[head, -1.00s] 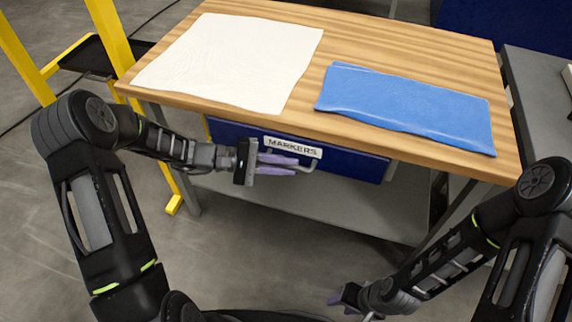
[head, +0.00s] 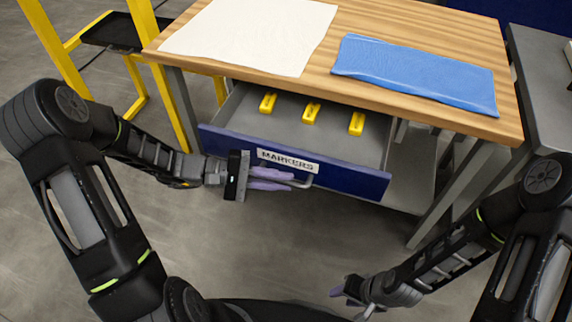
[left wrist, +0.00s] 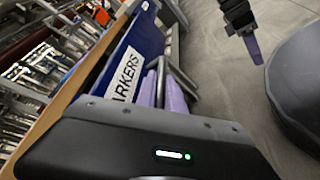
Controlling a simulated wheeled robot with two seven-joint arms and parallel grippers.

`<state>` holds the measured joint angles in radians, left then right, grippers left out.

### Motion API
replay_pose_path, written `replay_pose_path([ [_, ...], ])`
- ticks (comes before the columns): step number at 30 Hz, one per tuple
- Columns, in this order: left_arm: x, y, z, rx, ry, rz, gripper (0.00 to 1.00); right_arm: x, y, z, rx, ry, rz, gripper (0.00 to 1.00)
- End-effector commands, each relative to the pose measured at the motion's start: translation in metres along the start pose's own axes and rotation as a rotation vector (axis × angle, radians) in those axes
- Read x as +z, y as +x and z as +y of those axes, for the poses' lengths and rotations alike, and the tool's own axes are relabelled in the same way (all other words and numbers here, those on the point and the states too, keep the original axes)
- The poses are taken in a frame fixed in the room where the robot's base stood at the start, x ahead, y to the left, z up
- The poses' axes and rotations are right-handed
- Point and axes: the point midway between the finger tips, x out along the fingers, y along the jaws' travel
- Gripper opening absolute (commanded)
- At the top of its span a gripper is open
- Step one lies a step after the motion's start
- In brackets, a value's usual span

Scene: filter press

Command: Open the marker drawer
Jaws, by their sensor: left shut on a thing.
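The marker drawer (head: 345,179) is a blue-fronted drawer with a grey inside, under the wooden table top. Its white label reads MARKERS, and it is pulled well out. Several yellow objects (head: 311,113) lie in a row inside it. My left gripper (head: 285,180) is shut on the drawer's grey bar handle (head: 304,183), just in front of the label. The left wrist view shows the purple fingers (left wrist: 162,88) beside the blue front and label. My right gripper (head: 340,289) is low at the bottom, away from the drawer; its opening is too small to tell.
A white cloth (head: 250,35) and a blue cloth (head: 415,73) lie on the wooden table (head: 480,50). A yellow frame (head: 150,50) stands at the left. A grey bench (head: 545,95) is at the right. Open floor lies before the drawer.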

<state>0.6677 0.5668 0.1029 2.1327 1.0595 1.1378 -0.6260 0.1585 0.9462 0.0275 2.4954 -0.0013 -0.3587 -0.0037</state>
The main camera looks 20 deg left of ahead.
Motion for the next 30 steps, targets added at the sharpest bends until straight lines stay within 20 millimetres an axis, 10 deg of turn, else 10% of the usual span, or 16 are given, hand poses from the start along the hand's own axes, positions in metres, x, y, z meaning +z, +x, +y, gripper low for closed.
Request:
replay_pose_path([
  [19,0.023,-0.01,-0.018,-0.001,0.0,-0.001,0.0,0.0,-0.003,-0.001,0.0,0.0,0.0,0.4],
  [21,0.023,-0.01,-0.018,-0.001,0.0,-0.001,0.18,0.0,-0.003,-0.001,0.0,0.0,0.0,0.4],
  [30,0.023,-0.01,-0.017,0.0,0.0,0.0,0.34,0.0,-0.003,-0.001,0.0,0.0,0.0,0.4],
])
